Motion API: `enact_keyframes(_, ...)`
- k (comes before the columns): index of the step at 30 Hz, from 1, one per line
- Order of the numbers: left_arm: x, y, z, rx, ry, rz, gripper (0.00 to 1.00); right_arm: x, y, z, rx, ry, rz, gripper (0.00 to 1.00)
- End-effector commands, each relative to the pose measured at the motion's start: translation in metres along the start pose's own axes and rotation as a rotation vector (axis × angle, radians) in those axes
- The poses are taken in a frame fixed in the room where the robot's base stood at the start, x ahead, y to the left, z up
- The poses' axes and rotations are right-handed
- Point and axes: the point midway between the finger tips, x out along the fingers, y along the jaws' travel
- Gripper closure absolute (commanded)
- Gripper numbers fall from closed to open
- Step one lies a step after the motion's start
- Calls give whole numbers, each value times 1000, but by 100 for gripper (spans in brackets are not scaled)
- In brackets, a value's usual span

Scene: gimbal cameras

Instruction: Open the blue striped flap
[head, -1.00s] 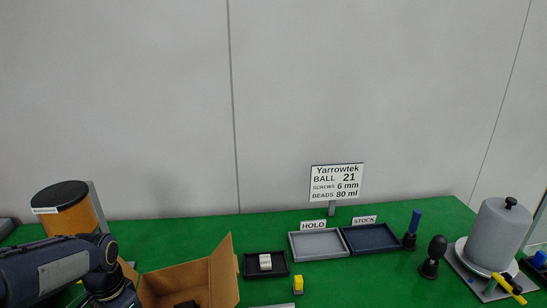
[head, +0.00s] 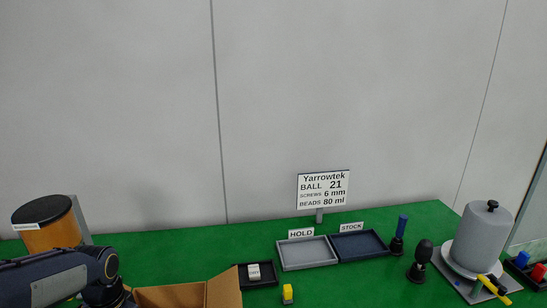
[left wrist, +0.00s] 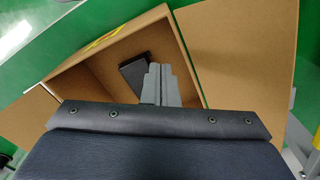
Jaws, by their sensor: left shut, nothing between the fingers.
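An open cardboard box (head: 172,298) stands at the bottom of the head view, cut off by the frame. Its right flap (head: 224,290) leans outward. In the left wrist view the box (left wrist: 88,68) shows a yellow mark on its far wall, and a broad plain flap (left wrist: 243,45) spreads to the right. Another flap (left wrist: 28,118) lies at left. I see no blue stripes on any visible flap. My left gripper (left wrist: 158,70) is shut and empty over the box opening; a dark block (left wrist: 133,74) shows inside. My right gripper is out of view.
A black tray with a white block (head: 253,272), a yellow block (head: 287,294), a grey tray (head: 306,253) and a dark blue tray (head: 358,245) lie to the right. A canister (head: 50,226) stands behind my left arm.

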Motion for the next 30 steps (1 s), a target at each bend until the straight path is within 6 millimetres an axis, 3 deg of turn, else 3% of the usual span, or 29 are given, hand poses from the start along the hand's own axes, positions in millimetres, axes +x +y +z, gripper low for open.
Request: enact_keyframes(30,-105,0,0,0,2,-1,100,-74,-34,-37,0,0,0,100)
